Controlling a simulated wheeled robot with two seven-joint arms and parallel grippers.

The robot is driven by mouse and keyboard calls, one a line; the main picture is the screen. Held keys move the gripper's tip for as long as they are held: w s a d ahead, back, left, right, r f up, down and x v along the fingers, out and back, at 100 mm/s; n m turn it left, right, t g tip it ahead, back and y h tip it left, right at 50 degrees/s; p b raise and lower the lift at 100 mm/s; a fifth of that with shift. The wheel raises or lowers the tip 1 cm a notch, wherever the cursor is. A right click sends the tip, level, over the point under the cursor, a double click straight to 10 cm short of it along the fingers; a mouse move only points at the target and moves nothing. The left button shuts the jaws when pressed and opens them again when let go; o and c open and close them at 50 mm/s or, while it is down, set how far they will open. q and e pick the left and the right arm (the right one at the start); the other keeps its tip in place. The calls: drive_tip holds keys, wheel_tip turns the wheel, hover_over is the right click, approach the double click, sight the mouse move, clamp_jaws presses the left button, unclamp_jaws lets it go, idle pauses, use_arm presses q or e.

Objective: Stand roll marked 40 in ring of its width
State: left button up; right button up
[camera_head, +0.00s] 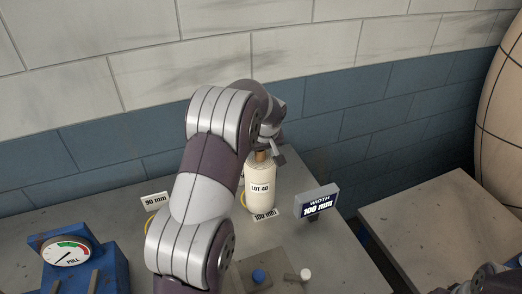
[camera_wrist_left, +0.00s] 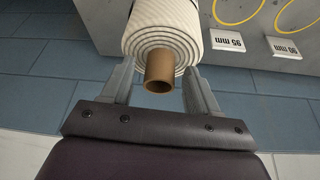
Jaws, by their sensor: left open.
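The roll marked LOT 40 (camera_head: 260,188) is cream, with a brown core tube at its top. It stands upright on the grey table, behind the 100 mm tag (camera_head: 265,215). A bit of yellow ring (camera_head: 243,199) shows at its left edge; I cannot tell whether the ring goes around its base. My left gripper (camera_head: 268,150) is at the top of the roll. In the left wrist view, its open fingers (camera_wrist_left: 158,76) stand on either side of the core (camera_wrist_left: 159,72), with gaps, at the roll's spiral end (camera_wrist_left: 165,35). My right gripper is not in view.
A width sign (camera_head: 317,202) reads 100 mm. The left wrist view shows yellow rings (camera_wrist_left: 238,22) by tags reading 95 mm (camera_wrist_left: 212,44) and 90 mm (camera_wrist_left: 284,47). A blue gauge box (camera_head: 75,262) stands front left. A blue knob (camera_head: 258,276) and a white knob (camera_head: 305,274) sit in front.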

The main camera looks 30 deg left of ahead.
use_arm(q)
drive_tip(key=b+v, duration=0.3)
drive_tip(key=v, duration=0.8)
drive_tip(key=s+d+f+m+g+h, duration=0.1)
drive_tip(key=s+d+f+m, duration=0.3)
drive_tip(key=s, duration=0.7)
drive_tip(key=s+d+f+m+g+h, duration=0.1)
drive_tip(key=s+d+f+m, duration=0.3)
drive_tip(key=s+d+f, duration=0.4)
drive_tip(key=s+f+h, duration=0.1)
drive_tip(key=s, duration=0.3)
drive_tip(key=shift+f+m, duration=0.3)
drive_tip(key=shift+s, duration=0.1)
